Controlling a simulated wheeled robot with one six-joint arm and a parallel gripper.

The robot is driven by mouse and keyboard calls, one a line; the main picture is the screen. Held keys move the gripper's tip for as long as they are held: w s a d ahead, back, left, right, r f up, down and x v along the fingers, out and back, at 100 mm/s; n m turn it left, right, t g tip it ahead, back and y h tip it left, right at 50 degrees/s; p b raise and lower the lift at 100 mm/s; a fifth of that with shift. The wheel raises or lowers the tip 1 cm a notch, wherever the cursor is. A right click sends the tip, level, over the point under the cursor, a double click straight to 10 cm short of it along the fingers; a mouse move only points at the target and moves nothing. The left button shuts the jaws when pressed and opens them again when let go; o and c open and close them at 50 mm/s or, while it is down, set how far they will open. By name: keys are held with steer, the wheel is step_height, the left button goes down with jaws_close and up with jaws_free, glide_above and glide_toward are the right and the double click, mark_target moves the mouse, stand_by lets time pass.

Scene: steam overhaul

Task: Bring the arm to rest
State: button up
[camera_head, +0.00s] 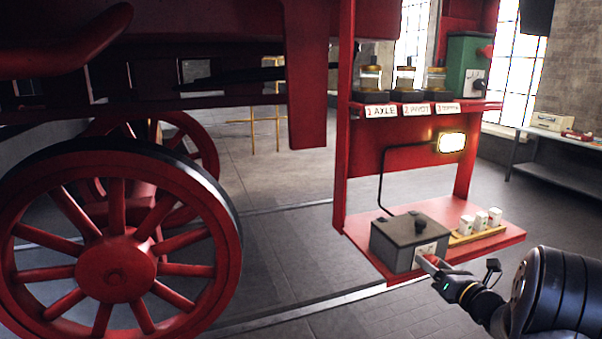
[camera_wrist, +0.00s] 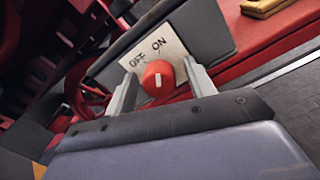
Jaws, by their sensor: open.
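My gripper (camera_head: 428,264) is at the lower right in the head view, in front of a grey switch box (camera_head: 404,240) on the red stand's lower shelf. In the wrist view my gripper (camera_wrist: 160,82) has its two fingers apart, one on each side of a red knob (camera_wrist: 158,75). I cannot tell whether the fingers touch the knob. The knob's white mark stands nearly upright, below a plate (camera_wrist: 152,52) lettered OFF and ON. In the head view the knob is partly hidden by my gripper.
A yellow tray (camera_head: 478,233) with white blocks sits right of the box. A lit lamp (camera_head: 451,142) hangs above on a bent arm. Labelled jars (camera_head: 405,80) and a green box (camera_head: 468,66) stand on the upper shelf. A red locomotive wheel (camera_head: 115,262) fills the left. Floor lies open between.

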steer(key=n+b, duration=0.2)
steer(key=n, duration=0.3)
steer(key=shift+f+n, duration=0.1)
steer(key=shift+n, duration=0.2)
steer(key=b+v, duration=0.2)
steer(key=v, duration=0.7)
steer(key=shift+s+d, duration=0.15)
steer(key=shift+s, duration=0.2)
